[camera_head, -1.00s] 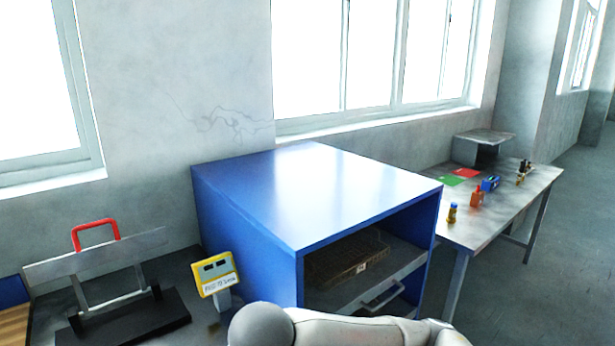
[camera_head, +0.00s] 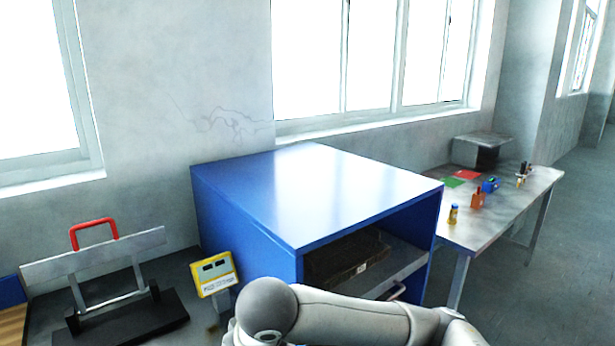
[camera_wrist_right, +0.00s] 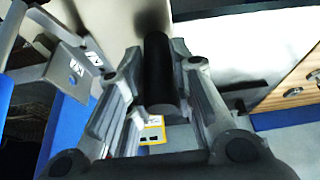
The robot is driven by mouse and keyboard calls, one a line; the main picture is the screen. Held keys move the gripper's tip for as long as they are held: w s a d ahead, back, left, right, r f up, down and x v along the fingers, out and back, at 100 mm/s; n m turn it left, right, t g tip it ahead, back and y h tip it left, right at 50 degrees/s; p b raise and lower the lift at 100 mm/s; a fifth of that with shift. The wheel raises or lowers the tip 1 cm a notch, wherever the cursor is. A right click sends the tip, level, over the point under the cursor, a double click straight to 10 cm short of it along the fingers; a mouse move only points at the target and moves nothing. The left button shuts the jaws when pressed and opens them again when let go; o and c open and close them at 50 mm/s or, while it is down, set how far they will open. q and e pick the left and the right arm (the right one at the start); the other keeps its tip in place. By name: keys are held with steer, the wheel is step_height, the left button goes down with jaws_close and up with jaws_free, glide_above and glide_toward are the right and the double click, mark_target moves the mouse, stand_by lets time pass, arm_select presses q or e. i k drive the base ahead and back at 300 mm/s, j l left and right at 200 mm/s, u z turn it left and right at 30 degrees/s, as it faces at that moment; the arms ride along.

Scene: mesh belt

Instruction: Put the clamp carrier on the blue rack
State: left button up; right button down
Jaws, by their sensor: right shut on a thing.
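The blue rack (camera_head: 310,195) stands in the middle of the head view, open at its front. A dark tray-like thing with a small white label (camera_head: 345,256) lies inside, above a grey shelf (camera_head: 405,272). A metal plate with a red handle (camera_head: 93,231) stands upright on a black base at the left; I cannot tell whether it is the clamp carrier. My right gripper (camera_wrist_right: 158,65) is shut on a black cylinder (camera_wrist_right: 158,85) in the wrist view. What the cylinder belongs to is unclear. The left gripper is out of view.
A yellow sign (camera_head: 214,274) stands between the black base and the rack. A long table (camera_head: 490,215) with small bottles and red and green squares is at the right. My arm crosses the bottom of the head view, covering the rack's lower front. The rack's top is bare.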

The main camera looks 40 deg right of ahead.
mark_target(344, 190)
steer(key=l+z, duration=0.65)
